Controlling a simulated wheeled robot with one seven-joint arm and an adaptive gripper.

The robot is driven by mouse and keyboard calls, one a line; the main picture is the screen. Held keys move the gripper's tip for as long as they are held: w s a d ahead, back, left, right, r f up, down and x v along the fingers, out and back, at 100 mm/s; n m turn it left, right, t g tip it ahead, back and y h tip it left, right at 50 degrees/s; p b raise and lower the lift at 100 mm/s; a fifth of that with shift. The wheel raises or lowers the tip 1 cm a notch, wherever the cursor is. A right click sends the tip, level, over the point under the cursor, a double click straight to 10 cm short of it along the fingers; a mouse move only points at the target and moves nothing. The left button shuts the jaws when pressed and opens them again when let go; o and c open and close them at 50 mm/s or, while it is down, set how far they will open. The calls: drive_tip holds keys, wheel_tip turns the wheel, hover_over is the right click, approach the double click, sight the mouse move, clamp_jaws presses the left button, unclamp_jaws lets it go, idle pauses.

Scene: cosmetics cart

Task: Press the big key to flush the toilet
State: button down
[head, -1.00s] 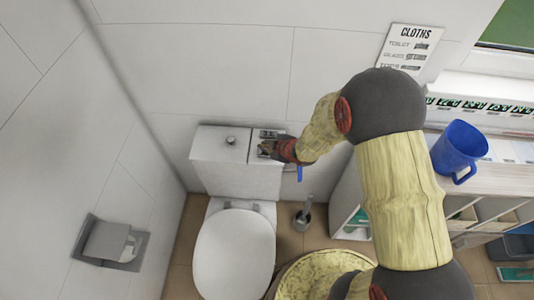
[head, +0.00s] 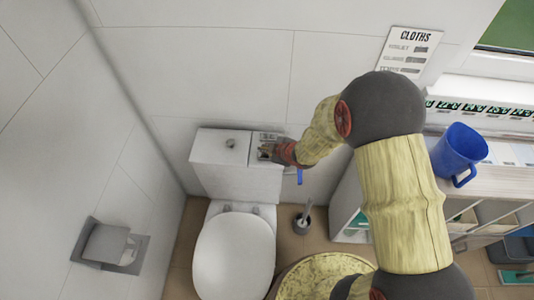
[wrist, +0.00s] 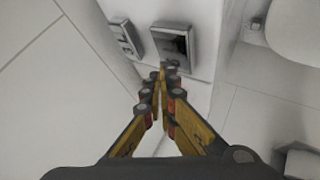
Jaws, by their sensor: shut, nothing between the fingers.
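The white toilet (head: 232,258) has its lid down, with its cistern (head: 222,178) against the wall behind. In the wrist view, two grey flush keys sit side by side: the smaller key (wrist: 121,38) at left and the big key (wrist: 171,43) in a dark square frame at right. My gripper (wrist: 164,70) is shut and empty, its fingertips just below the big key in the picture; I cannot tell whether they touch it. In the head view, my gripper (head: 266,152) is over the cistern's right end and partly hides the keys.
A toilet brush (head: 303,220) stands on the floor right of the toilet. A shelf unit with a blue cup (head: 459,150) is at right. A paper holder (head: 108,243) is on the left wall.

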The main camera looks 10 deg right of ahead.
sight(266, 155)
drive_tip(key=shift+f, duration=0.15)
drive_tip(key=shift+f+b, duration=0.25)
drive_tip(key=shift+b, duration=0.15)
drive_tip(key=shift+f+b, duration=0.8)
drive_tip(key=shift+f, duration=0.2)
idle(1.2)
drive_tip(key=shift+s+r, duration=0.1)
drive_tip(key=shift+r+p, duration=1.1)
drive_tip(key=shift+r, duration=0.2)
drive_tip(key=shift+r, duration=0.1)
wheel_tip(266, 155, up, 5)
drive_tip(key=p, duration=0.4)
idle(0.6)
